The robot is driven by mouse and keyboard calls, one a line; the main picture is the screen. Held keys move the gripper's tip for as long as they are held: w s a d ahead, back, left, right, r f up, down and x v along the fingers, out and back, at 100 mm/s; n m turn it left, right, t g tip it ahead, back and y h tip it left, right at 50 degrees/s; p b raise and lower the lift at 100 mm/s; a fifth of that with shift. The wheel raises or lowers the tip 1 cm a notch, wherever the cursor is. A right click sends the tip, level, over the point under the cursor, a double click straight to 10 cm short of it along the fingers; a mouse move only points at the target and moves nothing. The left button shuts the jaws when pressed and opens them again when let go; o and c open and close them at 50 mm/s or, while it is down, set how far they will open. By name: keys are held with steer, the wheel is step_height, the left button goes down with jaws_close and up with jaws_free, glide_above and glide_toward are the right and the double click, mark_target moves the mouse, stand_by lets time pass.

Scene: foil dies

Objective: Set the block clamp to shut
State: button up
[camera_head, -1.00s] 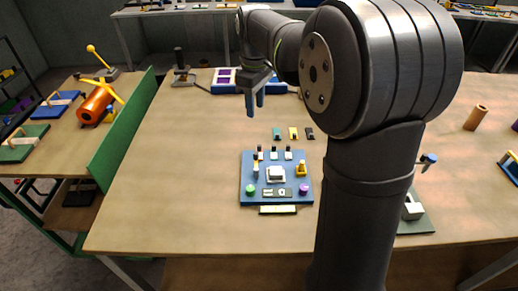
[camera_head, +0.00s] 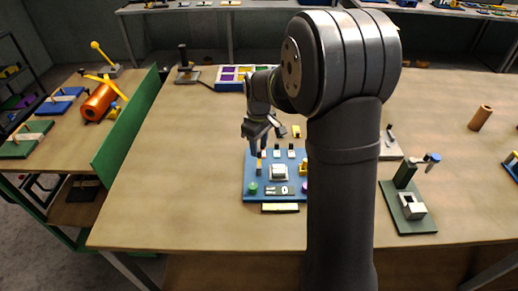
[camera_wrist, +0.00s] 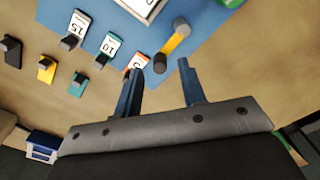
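The blue board (camera_head: 263,196) lies on the table with a whitish block (camera_head: 278,172) in its middle. A yellow part (camera_head: 303,168) sits at the board's right, partly hidden by my arm. I cannot tell surely which part is the block clamp. My gripper (camera_head: 260,146) is above the board's far left edge. In the wrist view its fingers (camera_wrist: 160,68) are open and empty, and the lever's near end shows between the tips; contact cannot be told.
Numbered tabs with dark knobs, including the 10 tab (camera_wrist: 109,45), line the board's far edge. Small black, yellow and green pieces lie beyond it. A green-based fixture (camera_head: 411,223) stands right of my arm. The table left of the board is clear.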

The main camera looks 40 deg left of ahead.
steer(key=shift+f, duration=1.1)
jaws_close()
